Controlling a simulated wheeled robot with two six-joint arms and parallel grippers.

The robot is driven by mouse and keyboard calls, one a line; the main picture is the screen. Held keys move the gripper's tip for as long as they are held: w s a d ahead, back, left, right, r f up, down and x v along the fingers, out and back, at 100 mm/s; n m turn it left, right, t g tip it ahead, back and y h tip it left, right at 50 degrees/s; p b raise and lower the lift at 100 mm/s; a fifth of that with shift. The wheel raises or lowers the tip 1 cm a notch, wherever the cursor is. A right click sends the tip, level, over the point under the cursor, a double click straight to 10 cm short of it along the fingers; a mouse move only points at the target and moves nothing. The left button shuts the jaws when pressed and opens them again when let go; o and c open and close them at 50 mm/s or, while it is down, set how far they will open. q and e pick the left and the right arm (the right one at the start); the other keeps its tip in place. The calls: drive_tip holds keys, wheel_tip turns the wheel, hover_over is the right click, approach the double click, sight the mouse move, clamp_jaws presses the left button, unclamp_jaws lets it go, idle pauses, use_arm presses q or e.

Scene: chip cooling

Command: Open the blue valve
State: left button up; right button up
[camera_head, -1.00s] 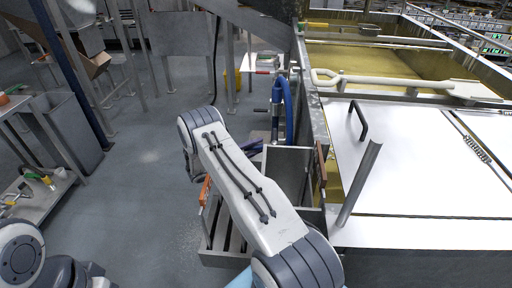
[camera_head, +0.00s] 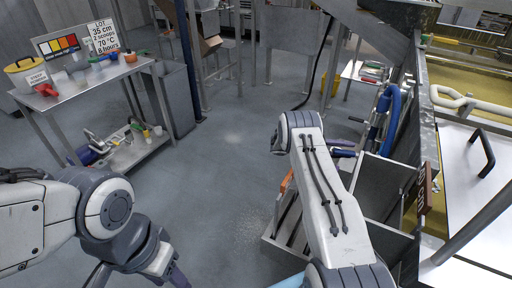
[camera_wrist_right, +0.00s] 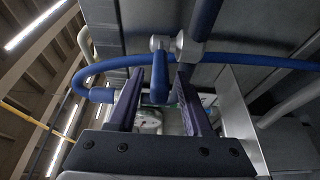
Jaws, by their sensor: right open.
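The blue valve (camera_wrist_right: 160,86) shows in the right wrist view as a short blue handle below a grey metal fitting, beside blue pipework. My right gripper (camera_wrist_right: 152,92) is open, with its two dark fingers on either side of the handle. Whether either finger touches it is unclear. In the head view my right gripper (camera_head: 345,147) reaches toward the blue hose (camera_head: 392,112), partly hidden by my arm, and the valve handle cannot be made out. My left gripper (camera_head: 138,266) is low at the left, partly cut off by the frame, away from the valve.
A metal bin (camera_head: 387,182) stands below my right gripper, next to the steel tank's edge. A lab table (camera_head: 95,79) with containers and signs is at the left. The grey floor (camera_head: 225,170) between is clear.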

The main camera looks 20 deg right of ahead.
drive_tip(key=b+v, duration=0.2)
drive_tip(key=v, duration=0.7)
drive_tip(key=s+a+r+n+t+y+p, duration=0.2)
drive_tip(key=a+r, duration=0.5)
drive_tip(key=a, duration=0.5)
drive_tip(key=s+a+r+n+t+y+p, duration=0.3)
drive_tip(key=a+r, duration=0.4)
drive_tip(key=a, duration=0.6)
drive_tip(key=shift+s+r+n+t+y+p, duration=0.35)
drive_tip(key=shift+n+t+y+p, duration=0.4)
drive_tip(key=shift+n+y, duration=0.5)
drive_tip(key=shift+w+g, duration=0.1)
drive_tip(key=shift+g, duration=0.15)
